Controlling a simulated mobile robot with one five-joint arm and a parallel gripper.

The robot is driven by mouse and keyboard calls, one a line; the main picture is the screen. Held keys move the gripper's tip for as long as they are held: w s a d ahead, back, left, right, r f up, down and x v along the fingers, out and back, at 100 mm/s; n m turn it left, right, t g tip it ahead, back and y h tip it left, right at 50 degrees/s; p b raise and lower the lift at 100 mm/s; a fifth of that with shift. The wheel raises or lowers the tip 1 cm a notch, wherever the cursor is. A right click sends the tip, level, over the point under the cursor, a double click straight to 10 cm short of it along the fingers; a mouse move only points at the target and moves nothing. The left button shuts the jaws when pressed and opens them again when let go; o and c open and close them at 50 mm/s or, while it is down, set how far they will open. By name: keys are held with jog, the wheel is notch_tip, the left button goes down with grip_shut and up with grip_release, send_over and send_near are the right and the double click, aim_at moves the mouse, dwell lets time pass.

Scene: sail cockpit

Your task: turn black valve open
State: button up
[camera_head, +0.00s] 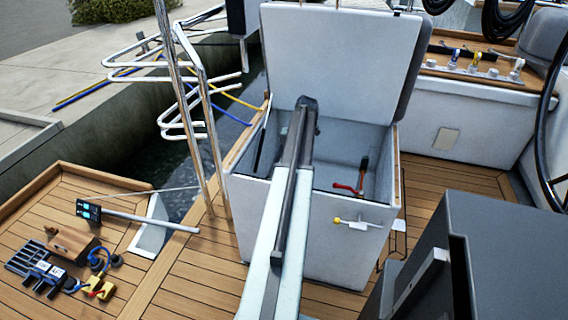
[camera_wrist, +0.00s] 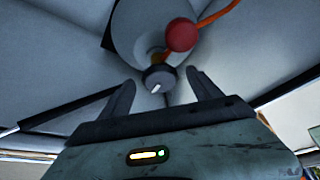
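In the wrist view a black round knob (camera_wrist: 160,78) with a white mark on its face, seemingly the black valve, sits just beyond my gripper (camera_wrist: 163,82). My gripper's two dark fingers are apart, one on each side of the knob, with a gap on both sides and nothing held. The knob is at the lower end of a pale grey cylinder (camera_wrist: 137,30). In the head view my arm reaches into the open white locker (camera_head: 325,240). My gripper and the black knob are hidden there behind the arm and locker wall.
A red ball (camera_wrist: 181,35) with an orange-red rod or hose is close above the knob. A red-handled part (camera_head: 350,187) shows inside the locker. The raised lid (camera_head: 345,60) stands behind my arm. A steel rail (camera_head: 205,120) is on the left.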

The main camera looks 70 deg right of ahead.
jog(key=p+v, duration=0.7)
jog(key=shift+s+r, duration=0.15)
jog(key=shift+r, duration=0.2)
jog(key=shift+d, duration=0.1)
